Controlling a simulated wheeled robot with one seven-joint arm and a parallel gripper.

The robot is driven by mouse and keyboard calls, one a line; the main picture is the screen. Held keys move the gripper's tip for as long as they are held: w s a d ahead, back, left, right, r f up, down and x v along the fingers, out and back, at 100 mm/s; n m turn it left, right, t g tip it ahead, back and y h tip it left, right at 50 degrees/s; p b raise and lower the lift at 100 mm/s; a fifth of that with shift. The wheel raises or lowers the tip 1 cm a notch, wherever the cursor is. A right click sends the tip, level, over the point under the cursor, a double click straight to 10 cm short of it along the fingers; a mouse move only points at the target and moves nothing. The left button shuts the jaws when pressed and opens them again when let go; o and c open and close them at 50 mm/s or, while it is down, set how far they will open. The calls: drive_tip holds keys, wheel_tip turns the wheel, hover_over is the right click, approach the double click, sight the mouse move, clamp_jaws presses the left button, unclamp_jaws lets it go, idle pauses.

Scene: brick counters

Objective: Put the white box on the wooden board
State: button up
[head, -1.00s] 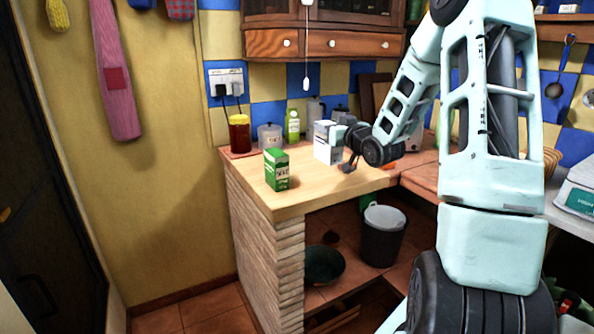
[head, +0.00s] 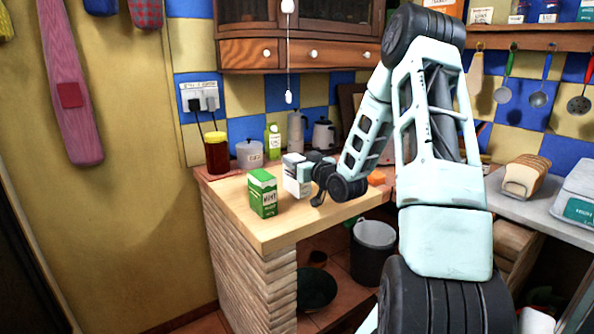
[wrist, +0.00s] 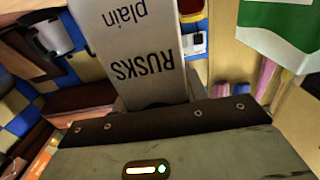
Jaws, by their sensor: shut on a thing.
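The white box (head: 296,178) is in my gripper (head: 314,175), above or on the right part of the light wooden board (head: 245,228); I cannot tell whether its base touches. In the wrist view the box (wrist: 140,50) reads "RUSKS plain", upside down in the picture, and stands out from the jaws (wrist: 160,125). My gripper is shut on it. The board covers the top of a brick counter.
A green and white box (head: 263,195) stands on the board, just left of the white box. A brown jar (head: 217,153), a lidded canister (head: 249,154) and a green carton (head: 273,142) stand behind.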

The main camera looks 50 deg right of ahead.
drive_tip(key=shift+f, duration=1.2)
drive_tip(key=shift+f, duration=0.1)
drive_tip(key=shift+f, duration=0.15)
drive_tip(key=o, duration=1.1)
drive_tip(key=shift+r, duration=0.25)
drive_tip(key=v, duration=1.2)
drive_tip(key=shift+s+b, duration=0.1)
drive_tip(key=shift+b, duration=0.25)
